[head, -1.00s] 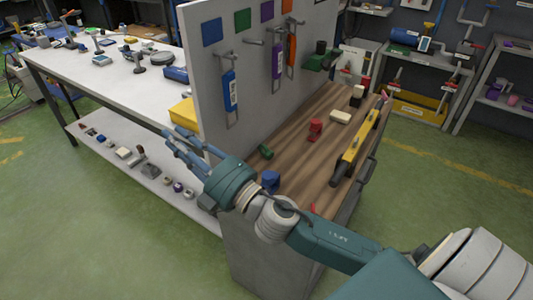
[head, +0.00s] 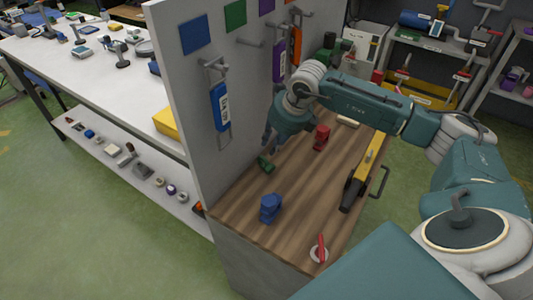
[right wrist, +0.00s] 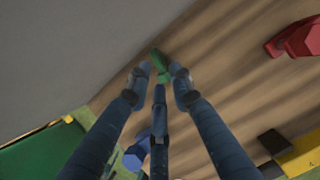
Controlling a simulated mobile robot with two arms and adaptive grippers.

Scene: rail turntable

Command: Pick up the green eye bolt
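The green eye bolt (head: 265,164) lies on the wooden bench top, close to the foot of the grey upright panel. In the right wrist view the green eye bolt (right wrist: 160,64) shows just beyond and between the fingertips. My right gripper (head: 271,143) is over the bench beside the panel, a little above the bolt, fingers pointing down. In the right wrist view its fingers (right wrist: 159,80) are spread apart with nothing held; I cannot tell whether they touch the bolt. My left gripper is not in view.
The grey panel (head: 180,90) with hanging tools rises close beside the gripper. On the bench top (head: 240,200) are a blue part (head: 270,208), a red part (head: 321,137), a yellow level (head: 365,168) and a red-handled item (head: 320,250). The bench's middle is mostly clear.

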